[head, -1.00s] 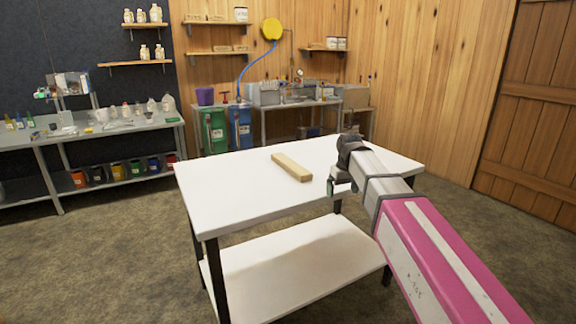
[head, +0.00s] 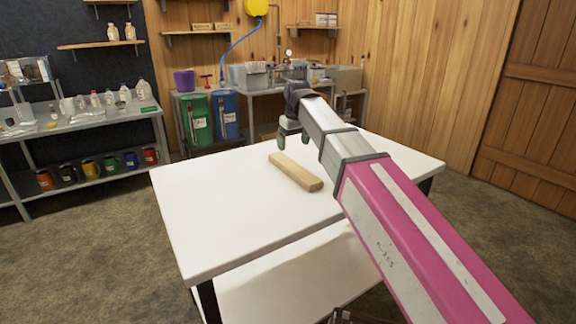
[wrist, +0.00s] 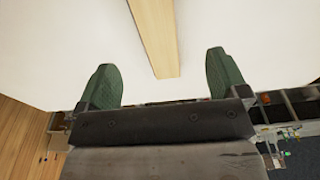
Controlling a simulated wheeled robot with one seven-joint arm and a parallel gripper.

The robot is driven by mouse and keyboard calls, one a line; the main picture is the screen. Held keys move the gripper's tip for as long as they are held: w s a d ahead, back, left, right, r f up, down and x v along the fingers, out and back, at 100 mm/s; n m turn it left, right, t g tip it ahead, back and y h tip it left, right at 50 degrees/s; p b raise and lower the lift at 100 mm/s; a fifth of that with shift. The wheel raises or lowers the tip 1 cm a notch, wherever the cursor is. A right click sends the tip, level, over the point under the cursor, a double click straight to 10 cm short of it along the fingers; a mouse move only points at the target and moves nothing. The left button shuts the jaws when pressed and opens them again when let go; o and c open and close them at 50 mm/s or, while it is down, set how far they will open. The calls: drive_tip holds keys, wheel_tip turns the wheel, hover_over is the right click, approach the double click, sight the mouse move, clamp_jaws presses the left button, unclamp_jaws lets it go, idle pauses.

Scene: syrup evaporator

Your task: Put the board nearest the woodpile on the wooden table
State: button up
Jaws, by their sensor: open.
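A pale wooden board (head: 296,171) lies flat on a white-topped table (head: 215,215). In the wrist view the board (wrist: 154,35) runs from the top edge down to between my fingers. My gripper (head: 292,140) is open and empty, just beyond the board's far end in the head view and apparently above it. In the wrist view its two green fingers (wrist: 165,78) stand apart on either side of the board's near end, not touching it. The exact height gap is hard to tell. No woodpile is clearly in view.
A grey bench (head: 95,118) with bottles and coloured cups stands at the left. Green (head: 196,118) and blue (head: 226,115) drums stand behind the table. The white tabletop is otherwise clear, with a lower shelf (head: 290,275) beneath. A wooden door (head: 530,105) is at the right.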

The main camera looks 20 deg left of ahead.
sight(294, 166)
drive_tip(key=f, duration=0.5)
drive_tip(key=shift+w+a+f, duration=0.3)
drive_tip(key=shift+w+d+f, duration=0.1)
drive_tip(key=shift+w+f, duration=0.05)
drive_tip(key=shift+f, duration=1.15)
drive_tip(key=shift+w+d+f, duration=0.1)
drive_tip(key=shift+f, duration=1.2)
drive_tip(key=c, duration=1.2)
drive_tip(key=shift+c, duration=0.2)
drive_tip(key=shift+r, duration=0.15)
